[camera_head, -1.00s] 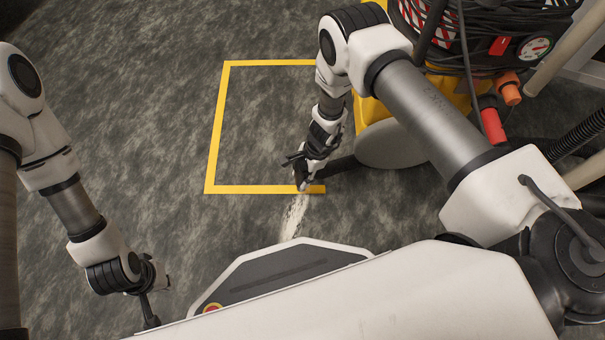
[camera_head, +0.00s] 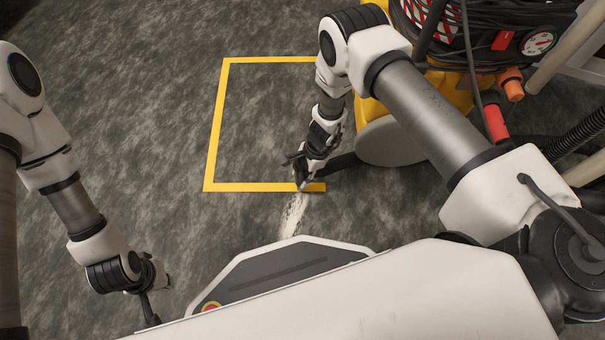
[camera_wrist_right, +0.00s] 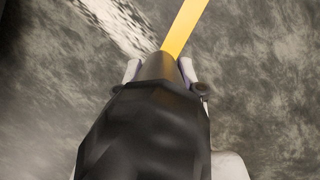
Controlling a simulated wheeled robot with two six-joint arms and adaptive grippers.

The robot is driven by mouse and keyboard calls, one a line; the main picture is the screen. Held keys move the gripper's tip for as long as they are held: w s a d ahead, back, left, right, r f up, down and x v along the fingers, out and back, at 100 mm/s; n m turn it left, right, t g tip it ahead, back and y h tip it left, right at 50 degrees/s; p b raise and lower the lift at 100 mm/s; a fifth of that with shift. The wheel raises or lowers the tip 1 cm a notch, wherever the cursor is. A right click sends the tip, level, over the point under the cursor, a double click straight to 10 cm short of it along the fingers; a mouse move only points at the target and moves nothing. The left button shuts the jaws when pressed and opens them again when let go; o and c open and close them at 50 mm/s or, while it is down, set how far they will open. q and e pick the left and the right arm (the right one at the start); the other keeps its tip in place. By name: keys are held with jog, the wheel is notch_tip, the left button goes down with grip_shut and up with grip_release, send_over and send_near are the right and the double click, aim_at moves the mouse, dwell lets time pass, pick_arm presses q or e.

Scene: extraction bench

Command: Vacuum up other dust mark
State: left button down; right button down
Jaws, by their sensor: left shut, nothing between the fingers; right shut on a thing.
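A pale, streaky dust mark (camera_head: 293,216) lies on the dark floor, running from the yellow tape's front edge down toward my base in the head view. It also shows at the upper left of the right wrist view (camera_wrist_right: 118,25). My right gripper (camera_head: 304,184) is low at the front tape line, at the mark's upper end, shut on a dark vacuum hose (camera_head: 343,167). In the right wrist view the dark hose end (camera_wrist_right: 150,110) fills the middle and hides the floor beneath it. My left gripper (camera_head: 150,312) is shut and empty at the lower left, apart from the mark.
A yellow tape outline (camera_head: 209,140) is on the floor, partly hidden by my right arm. A yellow vacuum machine (camera_head: 455,88) with cables and a gauge stands at the upper right. Black corrugated hose (camera_head: 582,135) lies at the right. The floor at left is clear.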

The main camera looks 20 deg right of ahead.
jog(key=shift+s+a+r+p, duration=0.2)
jog(key=shift+s+p, duration=0.1)
jog(key=shift+p, duration=0.4)
jog(key=s+a+p, duration=0.1)
jog(key=p, duration=0.1)
jog(key=s+a+p, duration=0.1)
jog(key=p, duration=0.1)
jog(key=s+p, duration=0.2)
jog(key=shift+a+f, duration=0.15)
jog(key=shift+a, duration=0.25)
jog(key=shift+s, duration=0.1)
